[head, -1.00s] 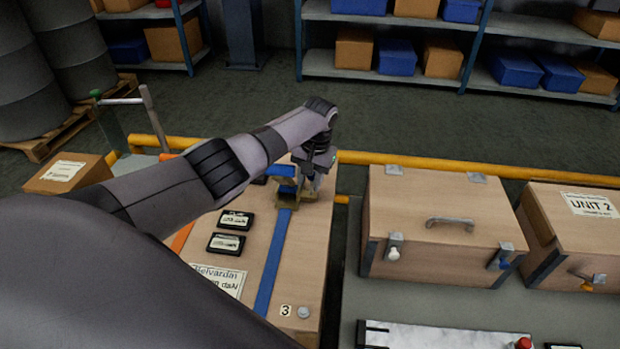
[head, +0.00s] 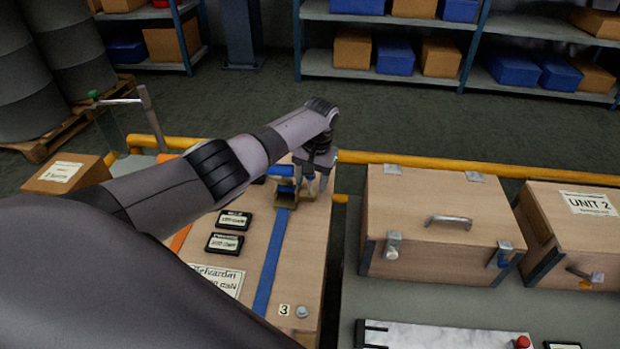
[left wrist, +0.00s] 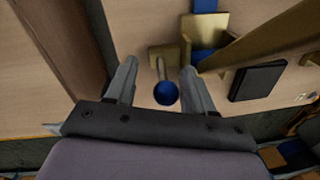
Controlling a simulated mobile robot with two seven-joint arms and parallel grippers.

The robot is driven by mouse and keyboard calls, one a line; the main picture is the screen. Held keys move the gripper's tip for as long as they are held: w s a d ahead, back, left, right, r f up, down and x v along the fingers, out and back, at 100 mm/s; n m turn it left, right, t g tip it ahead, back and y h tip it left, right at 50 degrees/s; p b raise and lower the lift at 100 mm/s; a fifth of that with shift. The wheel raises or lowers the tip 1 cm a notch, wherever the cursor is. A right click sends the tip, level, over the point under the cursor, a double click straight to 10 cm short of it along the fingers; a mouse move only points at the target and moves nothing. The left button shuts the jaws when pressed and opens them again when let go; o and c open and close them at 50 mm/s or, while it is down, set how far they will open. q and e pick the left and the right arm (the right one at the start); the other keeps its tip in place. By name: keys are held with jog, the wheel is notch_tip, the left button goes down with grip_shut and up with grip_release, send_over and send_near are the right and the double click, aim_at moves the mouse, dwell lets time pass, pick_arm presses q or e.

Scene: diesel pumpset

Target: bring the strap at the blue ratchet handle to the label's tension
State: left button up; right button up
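A blue strap (head: 271,262) runs along the wooden crate (head: 300,262) on the left to a brass ratchet (head: 293,199) with blue on top. In the left wrist view the brass ratchet (left wrist: 205,30) is at upper right. A blue ball knob (left wrist: 166,93) on a short brass stem shows beside it. My left gripper (head: 317,186) is at the ratchet's right side. Its fingers (left wrist: 158,88) are apart, with the knob between them and a visible gap to the left finger. A white label (head: 218,280) on the crate is partly hidden by my arm. My right gripper is out of view.
Two black-framed plates (head: 230,232) lie on the crate left of the strap. A second wooden case (head: 440,225) with a metal handle and latches stands to the right, a UNIT 2 box (head: 580,225) beyond it. A yellow rail (head: 430,168) runs behind them.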

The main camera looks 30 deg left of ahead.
pick_arm(q)
jog(key=shift+a, duration=0.1)
jog(key=shift+r, duration=0.15)
jog(key=shift+r, duration=0.3)
notch_tip(320, 180, up, 6)
jog(key=p, duration=0.1)
jog(key=shift+d+r+p, duration=0.15)
jog(key=shift+d+p, duration=0.15)
jog(key=shift+d, duration=0.05)
jog(key=shift+w, duration=0.1)
